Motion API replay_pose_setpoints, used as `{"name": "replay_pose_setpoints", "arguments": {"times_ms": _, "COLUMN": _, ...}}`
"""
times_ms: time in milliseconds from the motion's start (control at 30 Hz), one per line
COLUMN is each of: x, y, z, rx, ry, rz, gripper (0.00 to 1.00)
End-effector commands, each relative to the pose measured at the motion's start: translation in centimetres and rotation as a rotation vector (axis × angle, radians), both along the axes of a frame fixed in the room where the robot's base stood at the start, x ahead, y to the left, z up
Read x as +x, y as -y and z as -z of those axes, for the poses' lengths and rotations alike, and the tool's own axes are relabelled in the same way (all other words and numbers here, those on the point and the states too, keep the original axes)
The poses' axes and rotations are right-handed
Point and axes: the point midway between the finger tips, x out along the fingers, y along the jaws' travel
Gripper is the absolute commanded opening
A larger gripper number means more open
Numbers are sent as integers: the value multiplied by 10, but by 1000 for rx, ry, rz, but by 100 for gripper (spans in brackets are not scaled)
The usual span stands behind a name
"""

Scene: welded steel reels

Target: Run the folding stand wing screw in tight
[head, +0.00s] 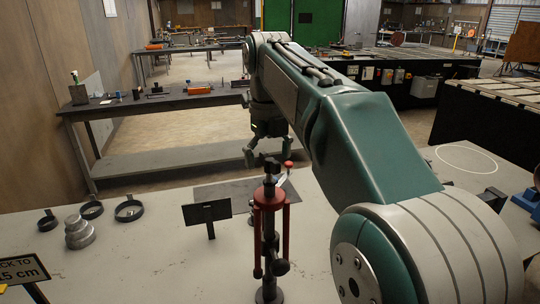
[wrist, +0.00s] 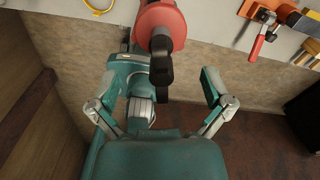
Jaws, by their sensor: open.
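The folding stand (head: 270,198) is a red collar with folded red legs on a dark post, upright on the near bench. A black wing-like screw head (head: 271,167) sits on its top. In the wrist view the red collar (wrist: 163,22) is at top centre, with the black screw head (wrist: 160,68) pointing down between the fingers. A second dark knob (head: 281,268) is low on the post. My gripper (wrist: 166,80) is open, its fingers on either side of the screw head and apart from it. In the head view my gripper (head: 264,158) hangs just behind the stand top.
A small black sign (head: 207,212) stands left of the stand. Black rings (head: 129,209) and stacked grey weights (head: 78,232) lie farther left, near another sign (head: 22,272). A red-handled clamp (wrist: 262,40) is upper right in the wrist view.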

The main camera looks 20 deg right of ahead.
Motion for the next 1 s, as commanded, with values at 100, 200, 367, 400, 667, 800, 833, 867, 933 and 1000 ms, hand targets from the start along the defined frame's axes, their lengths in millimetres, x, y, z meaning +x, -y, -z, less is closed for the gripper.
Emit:
{"name": "replay_pose_setpoints", "arguments": {"times_ms": 100, "x": 0, "y": 0, "z": -2, "rx": 0, "ry": 1, "rz": 0, "gripper": 100}}
{"name": "replay_pose_setpoints", "arguments": {"times_ms": 200, "x": 1, "y": 0, "z": -10, "rx": 1, "ry": 2, "rz": 0, "gripper": 100}}
{"name": "replay_pose_setpoints", "arguments": {"times_ms": 367, "x": 1, "y": 0, "z": -23, "rx": 0, "ry": 1, "rz": 0, "gripper": 100}}
{"name": "replay_pose_setpoints", "arguments": {"times_ms": 400, "x": 1, "y": 0, "z": -27, "rx": 0, "ry": 2, "rz": 0, "gripper": 100}}
{"name": "replay_pose_setpoints", "arguments": {"times_ms": 667, "x": 1, "y": 0, "z": -49, "rx": 0, "ry": 1, "rz": 0, "gripper": 100}}
{"name": "replay_pose_setpoints", "arguments": {"times_ms": 800, "x": 1, "y": 0, "z": -61, "rx": 1, "ry": 2, "rz": 0, "gripper": 100}}
{"name": "replay_pose_setpoints", "arguments": {"times_ms": 833, "x": 1, "y": 0, "z": -63, "rx": 1, "ry": 2, "rz": 0, "gripper": 100}}
{"name": "replay_pose_setpoints", "arguments": {"times_ms": 867, "x": 1, "y": 0, "z": -65, "rx": 1, "ry": 2, "rz": 0, "gripper": 100}}
{"name": "replay_pose_setpoints", "arguments": {"times_ms": 933, "x": 1, "y": 0, "z": -69, "rx": 0, "ry": 1, "rz": 0, "gripper": 100}}
{"name": "replay_pose_setpoints", "arguments": {"times_ms": 1000, "x": 0, "y": 0, "z": -70, "rx": 0, "ry": 1, "rz": 0, "gripper": 100}}
